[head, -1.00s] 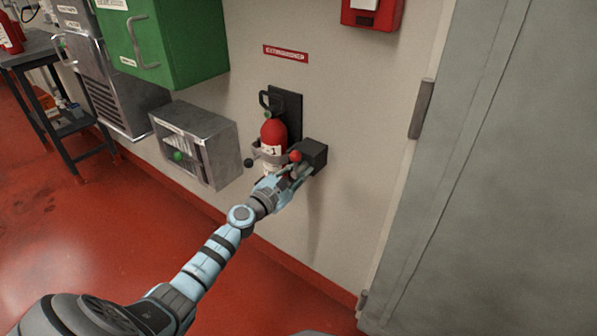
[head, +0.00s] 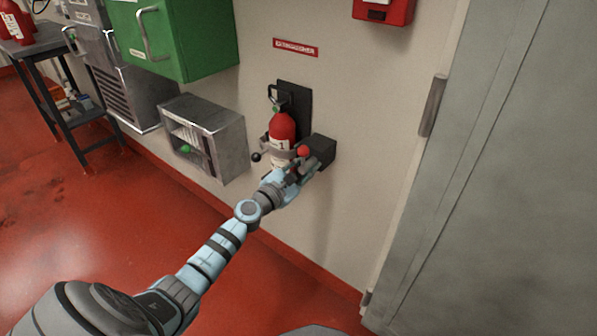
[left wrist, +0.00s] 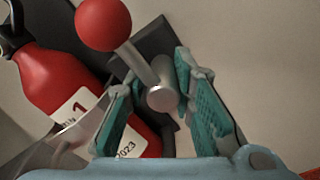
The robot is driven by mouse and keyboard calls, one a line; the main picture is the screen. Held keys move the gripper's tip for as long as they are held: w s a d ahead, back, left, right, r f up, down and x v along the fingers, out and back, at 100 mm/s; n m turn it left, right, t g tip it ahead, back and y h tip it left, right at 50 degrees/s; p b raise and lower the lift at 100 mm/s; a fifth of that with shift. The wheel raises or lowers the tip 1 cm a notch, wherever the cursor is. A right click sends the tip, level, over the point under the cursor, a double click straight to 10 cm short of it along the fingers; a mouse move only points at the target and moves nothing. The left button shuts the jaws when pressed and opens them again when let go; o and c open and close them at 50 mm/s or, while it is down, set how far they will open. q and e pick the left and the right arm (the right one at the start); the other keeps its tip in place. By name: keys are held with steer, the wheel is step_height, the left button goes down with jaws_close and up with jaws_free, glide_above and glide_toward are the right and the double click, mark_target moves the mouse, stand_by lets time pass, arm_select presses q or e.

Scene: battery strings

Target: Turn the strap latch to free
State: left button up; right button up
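The strap latch shows in the head view as a red ball (head: 303,151) on a short lever beside a black wall block (head: 322,150). In the left wrist view the red ball (left wrist: 103,24) sits at the upper left on a grey rod that runs to a round silver end (left wrist: 163,98). The red extinguisher (head: 282,128) stands upright on its wall plate behind a grey strap (head: 269,148). My left gripper (head: 302,168) is at the latch. Its teal fingers (left wrist: 162,110) stand apart, one on each side of the silver end, with visible gaps. My right gripper is out of view.
A grey open-fronted wall box (head: 205,137) and a green cabinet (head: 180,40) are to the left. A grey door (head: 490,170) with a hinge is to the right. A red wall box (head: 384,10) is above. The red floor is clear.

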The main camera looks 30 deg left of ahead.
arm_select(q)
steer(key=s, duration=1.2)
steer(key=shift+a, duration=0.4)
